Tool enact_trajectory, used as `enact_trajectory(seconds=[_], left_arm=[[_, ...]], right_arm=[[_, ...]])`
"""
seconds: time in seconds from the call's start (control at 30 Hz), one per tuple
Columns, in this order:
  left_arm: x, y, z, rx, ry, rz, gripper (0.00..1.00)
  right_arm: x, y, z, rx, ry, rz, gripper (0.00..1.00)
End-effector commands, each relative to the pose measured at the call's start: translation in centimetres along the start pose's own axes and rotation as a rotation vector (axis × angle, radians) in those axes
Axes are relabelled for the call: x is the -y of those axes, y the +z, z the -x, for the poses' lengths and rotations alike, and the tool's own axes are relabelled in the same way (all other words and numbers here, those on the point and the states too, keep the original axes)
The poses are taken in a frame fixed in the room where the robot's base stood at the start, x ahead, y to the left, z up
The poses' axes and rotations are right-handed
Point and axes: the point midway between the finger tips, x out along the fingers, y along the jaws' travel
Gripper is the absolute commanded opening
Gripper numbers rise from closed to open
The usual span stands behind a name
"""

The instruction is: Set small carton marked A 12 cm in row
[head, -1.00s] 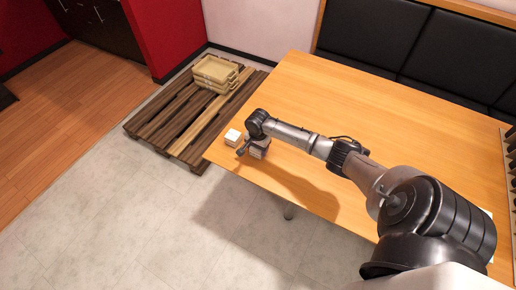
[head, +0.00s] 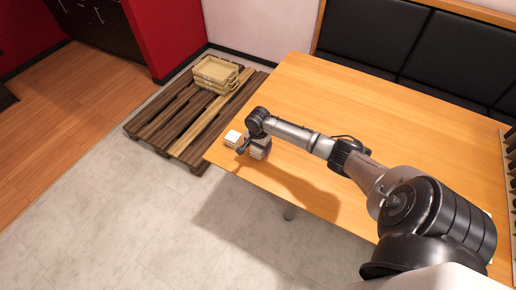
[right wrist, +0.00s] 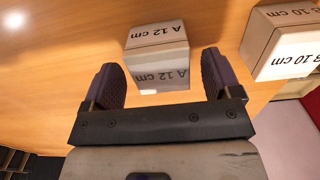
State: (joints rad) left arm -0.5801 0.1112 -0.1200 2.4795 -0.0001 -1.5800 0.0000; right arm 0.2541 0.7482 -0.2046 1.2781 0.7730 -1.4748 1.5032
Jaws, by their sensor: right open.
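The small white carton marked A 12 cm (right wrist: 158,52) stands on the table, between and just beyond the fingertips of my right gripper (right wrist: 160,72) in the right wrist view. A gap shows on each side of it, so the dark fingers are open and not closed on it. In the head view, my right gripper (head: 248,148) is low over the near left corner of the table, and the carton there is mostly hidden by the gripper. My left gripper is not in view.
A second white carton marked 10 cm (right wrist: 283,42) stands beside the first; in the head view it is the white box (head: 232,138) near the table corner. The wooden table (head: 330,105) is otherwise largely clear. A pallet (head: 165,125) with stacked trays (head: 216,70) lies beyond.

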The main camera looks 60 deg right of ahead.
Motion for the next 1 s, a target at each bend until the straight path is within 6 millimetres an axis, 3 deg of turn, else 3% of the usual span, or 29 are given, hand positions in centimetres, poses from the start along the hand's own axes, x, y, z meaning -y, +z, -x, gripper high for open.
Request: enact_trajectory(seconds=[0.1,0.4,0.67,0.77,0.83,1.0], left_arm=[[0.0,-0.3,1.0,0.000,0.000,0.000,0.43],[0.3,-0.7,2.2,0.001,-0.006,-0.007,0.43],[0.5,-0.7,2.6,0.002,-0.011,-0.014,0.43],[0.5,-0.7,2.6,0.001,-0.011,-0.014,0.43],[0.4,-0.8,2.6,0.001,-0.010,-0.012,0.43],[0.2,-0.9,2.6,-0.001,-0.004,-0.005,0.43]], right_arm=[[0.0,-0.1,2.7,-0.002,-0.002,0.000,0.84],[0.0,0.0,7.8,0.000,-0.001,0.000,0.84],[-0.1,0.3,9.8,0.001,0.000,0.012,0.84],[-0.9,2.5,8.6,-0.004,0.004,0.118,0.84],[-2.2,5.8,6.7,-0.007,0.003,0.275,0.84],[-8.5,16.8,2.6,-0.023,-0.049,0.824,0.84]])
